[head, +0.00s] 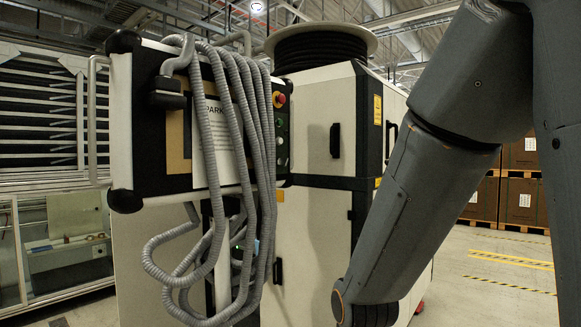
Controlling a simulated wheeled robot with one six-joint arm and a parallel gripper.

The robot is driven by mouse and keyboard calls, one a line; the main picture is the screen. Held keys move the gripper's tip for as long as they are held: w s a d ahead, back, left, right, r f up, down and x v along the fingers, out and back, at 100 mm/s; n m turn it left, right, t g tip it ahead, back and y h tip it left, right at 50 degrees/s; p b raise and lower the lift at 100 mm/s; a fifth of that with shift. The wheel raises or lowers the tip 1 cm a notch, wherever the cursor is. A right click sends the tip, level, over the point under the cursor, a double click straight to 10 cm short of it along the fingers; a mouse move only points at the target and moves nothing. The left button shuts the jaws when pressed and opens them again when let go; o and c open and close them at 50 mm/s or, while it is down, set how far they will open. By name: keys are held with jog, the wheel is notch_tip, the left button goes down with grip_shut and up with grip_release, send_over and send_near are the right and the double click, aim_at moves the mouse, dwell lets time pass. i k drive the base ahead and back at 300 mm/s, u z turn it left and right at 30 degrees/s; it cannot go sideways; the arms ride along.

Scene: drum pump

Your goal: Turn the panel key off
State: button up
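The control panel (124,130) hangs at the left centre, a white and black box with a handle on its left side. A red emergency button (279,99) on a yellow ring sits at its right edge, with small round controls (280,141) below it. They are too small to tell which is the key or how it is turned. Grey corrugated hoses (238,130) drape over the panel front and partly hide it. A paper sign reading "PARK" (216,140) is behind them. My arm comes down at the right; my gripper is out of the picture below.
A white cabinet (312,130) with black handles stands behind the panel, with a black cable reel (318,48) on top. Hose loops hang low in front. Stacked boxes (520,200) stand at the far right; the floor (490,262) there is clear.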

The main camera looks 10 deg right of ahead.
aim_at(281, 162)
jog(key=z, duration=0.5)
jog(key=i, duration=1)
jog(key=u, duration=0.15)
